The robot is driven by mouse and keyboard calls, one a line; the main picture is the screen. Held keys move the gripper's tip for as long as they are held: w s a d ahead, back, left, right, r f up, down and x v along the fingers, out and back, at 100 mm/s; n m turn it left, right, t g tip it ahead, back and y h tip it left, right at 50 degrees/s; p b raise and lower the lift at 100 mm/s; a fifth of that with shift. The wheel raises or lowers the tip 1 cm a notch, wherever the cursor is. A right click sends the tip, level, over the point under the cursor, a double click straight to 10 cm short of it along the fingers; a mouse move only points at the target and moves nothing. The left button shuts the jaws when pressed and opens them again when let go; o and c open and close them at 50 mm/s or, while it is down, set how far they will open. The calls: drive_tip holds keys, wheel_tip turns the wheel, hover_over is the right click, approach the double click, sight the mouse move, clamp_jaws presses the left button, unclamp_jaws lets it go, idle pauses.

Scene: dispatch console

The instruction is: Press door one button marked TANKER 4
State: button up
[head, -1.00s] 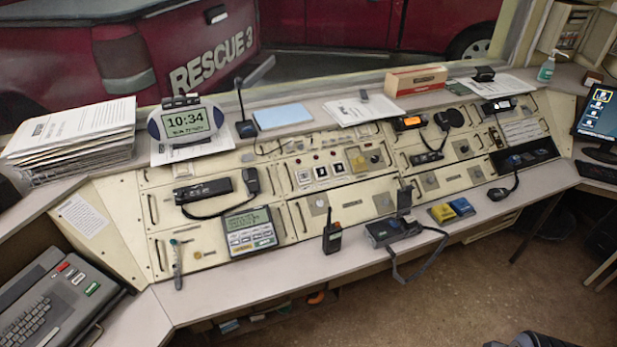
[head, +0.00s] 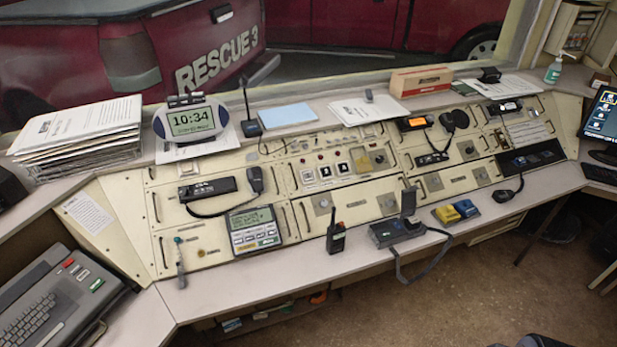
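The sloped cream console (head: 290,262) runs across the middle of the head view. Near its centre is a row of three square push buttons: a left one (head: 308,176), a middle one (head: 325,172) and a right one (head: 342,167). Small red round lights sit just above them. The lettering by the buttons is too small to read, so I cannot tell which is marked TANKER 4. Nothing covers the buttons. My gripper is not in view.
On the console's front ledge stand a handheld radio (head: 336,236), a dark desk unit (head: 392,231) with a trailing cord, and yellow and blue blocks (head: 467,208). A keypad phone (head: 254,230) and a corded radio (head: 207,189) lie left of the buttons. A clock (head: 192,120) stands behind.

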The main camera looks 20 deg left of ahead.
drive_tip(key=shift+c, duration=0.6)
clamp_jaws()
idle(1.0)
